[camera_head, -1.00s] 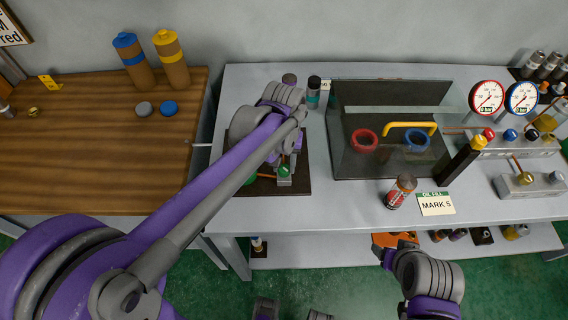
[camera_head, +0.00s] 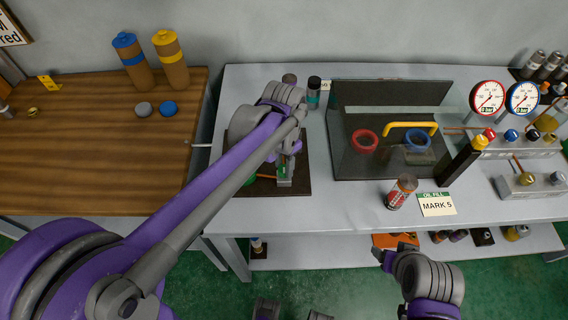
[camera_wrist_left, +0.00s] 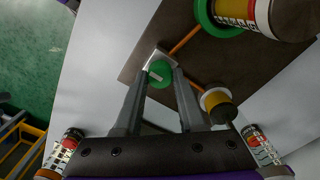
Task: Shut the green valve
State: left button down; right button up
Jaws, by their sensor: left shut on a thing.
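The green valve (camera_wrist_left: 160,73) is a round green knob with a pale bar on a square metal block, seen in the left wrist view. My left gripper (camera_wrist_left: 158,85) is shut on it, one finger on each side. In the head view, the valve (camera_head: 283,171) is mostly hidden behind my left gripper (camera_head: 288,168), which reaches down over a dark board (camera_head: 297,188). An orange pipe (camera_wrist_left: 185,41) runs from the block to a green-collared cylinder (camera_wrist_left: 238,12). My right gripper (camera_head: 388,256) is low, in front of the table edge, and its opening is unclear.
A red-labelled can (camera_head: 402,190) and a MARK 5 card (camera_head: 437,205) are near the front edge. Pressure gauges (camera_head: 487,97) stand far right. A wooden bench (camera_head: 90,180) is at left.

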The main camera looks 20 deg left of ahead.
aim_at(284, 168)
dwell(0.3)
pick_arm(q)
jog(key=c, duration=0.5)
grip_release()
jog(key=shift+r, duration=0.15)
notch_tip(284, 168, up, 11)
jog(key=shift+f+p, duration=0.2)
jog(key=shift+p, duration=0.15)
jog(key=s+a+f+n+t, duration=0.1)
jog(key=s+a+f+n, duration=0.1)
jog(key=s+f, duration=0.2)
jog(key=s+a+f+n+t, duration=0.2)
jog(key=s+f, duration=0.2)
jog(key=s, duration=0.2)
jog(key=s+a+f+n+t, duration=0.2)
jog(key=s+f, duration=0.2)
jog(key=s, duration=0.1)
jog(key=shift+a+f+n, duration=0.1)
jog(key=shift+a+n, duration=0.1)
jog(key=shift+n, duration=0.2)
